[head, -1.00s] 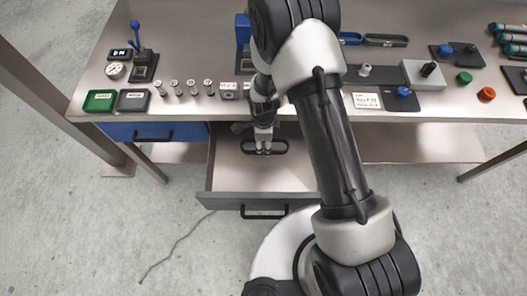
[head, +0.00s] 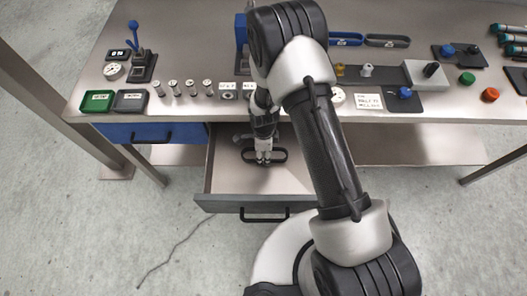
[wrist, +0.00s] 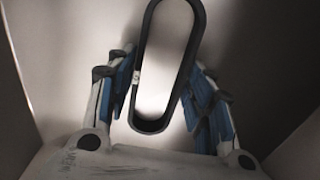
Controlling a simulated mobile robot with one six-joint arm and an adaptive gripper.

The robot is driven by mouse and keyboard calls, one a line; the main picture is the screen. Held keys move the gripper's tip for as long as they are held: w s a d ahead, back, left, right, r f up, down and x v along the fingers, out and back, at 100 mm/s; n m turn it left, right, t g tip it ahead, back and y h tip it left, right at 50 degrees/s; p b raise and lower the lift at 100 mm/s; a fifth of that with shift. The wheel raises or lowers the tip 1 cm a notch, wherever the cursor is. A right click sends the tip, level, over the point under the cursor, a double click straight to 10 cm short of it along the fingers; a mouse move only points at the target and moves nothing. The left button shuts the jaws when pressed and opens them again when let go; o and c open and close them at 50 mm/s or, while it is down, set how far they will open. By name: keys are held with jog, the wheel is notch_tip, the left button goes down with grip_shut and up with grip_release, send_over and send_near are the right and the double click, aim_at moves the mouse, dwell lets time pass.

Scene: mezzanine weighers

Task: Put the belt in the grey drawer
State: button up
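The belt (head: 245,154) is a dark, long oval loop inside the open grey drawer (head: 258,205), low over its floor. I cannot tell whether it touches the floor. My gripper (head: 263,157) reaches down into the drawer at the middle of the belt. In the wrist view the belt (wrist: 149,125) lies lengthwise between the blue-padded fingers of my gripper (wrist: 158,85). The belt's far end shows at the top edge there.
A closed blue drawer (head: 118,131) is to the left. The bench top (head: 200,60) above carries small trays, several weights, a blue-handled press (head: 140,55) and button blocks. The drawer's floor is otherwise clear.

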jog(key=shift+o, duration=0.2)
jog(key=shift+r, duration=0.1)
notch_tip(320, 180, up, 12)
jog(key=p, duration=0.4)
jog(key=shift+d, duration=0.1)
dwell(0.5)
